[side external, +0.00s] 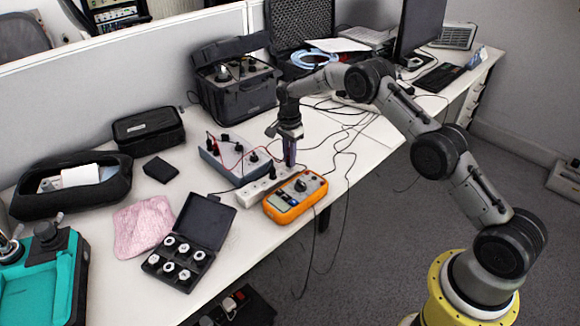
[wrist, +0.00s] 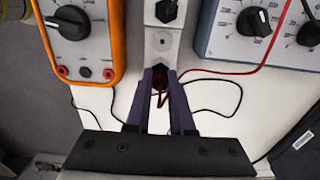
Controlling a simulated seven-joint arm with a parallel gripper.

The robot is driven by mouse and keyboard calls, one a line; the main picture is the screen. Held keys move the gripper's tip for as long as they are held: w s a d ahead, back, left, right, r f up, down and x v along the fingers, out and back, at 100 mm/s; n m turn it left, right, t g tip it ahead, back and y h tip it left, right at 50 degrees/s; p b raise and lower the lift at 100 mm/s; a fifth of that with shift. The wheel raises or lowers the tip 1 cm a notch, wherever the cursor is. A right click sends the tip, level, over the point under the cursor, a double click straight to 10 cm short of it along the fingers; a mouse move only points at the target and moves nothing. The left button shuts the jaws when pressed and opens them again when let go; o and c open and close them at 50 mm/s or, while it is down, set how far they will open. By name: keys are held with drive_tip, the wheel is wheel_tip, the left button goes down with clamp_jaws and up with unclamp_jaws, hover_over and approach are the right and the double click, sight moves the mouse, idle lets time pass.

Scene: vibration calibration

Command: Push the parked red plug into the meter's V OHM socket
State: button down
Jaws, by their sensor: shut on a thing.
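The orange meter (side external: 282,205) lies on the table; in the wrist view its socket end (wrist: 118,60) is at upper left. It has two red sockets (wrist: 62,71) and a black one (wrist: 85,72) between them; their labels are too small to read. My gripper (side external: 290,163) points down behind the meter.
A blue-grey knobbed box (side external: 232,160) stands just beyond the strip, with a red lead (wrist: 225,72) and black leads across the table. A black case of white-topped parts (side external: 180,255) lies left of the meter. The table's front edge is close to the meter.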

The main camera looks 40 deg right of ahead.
drive_tip(key=shift+r, duration=0.15)
drive_tip(key=shift+r, duration=1.6)
drive_tip(key=shift+s, duration=0.1)
drive_tip(key=shift+s+d+r, duration=0.1)
drive_tip(key=shift+s+r, duration=0.15)
drive_tip(key=shift+s, duration=0.2)
drive_tip(key=r, duration=0.1)
hover_over(307, 173)
drive_tip(key=shift+r, duration=0.2)
drive_tip(key=shift+f, duration=1.2)
drive_tip(key=shift+f, duration=1.15)
idle(1.8)
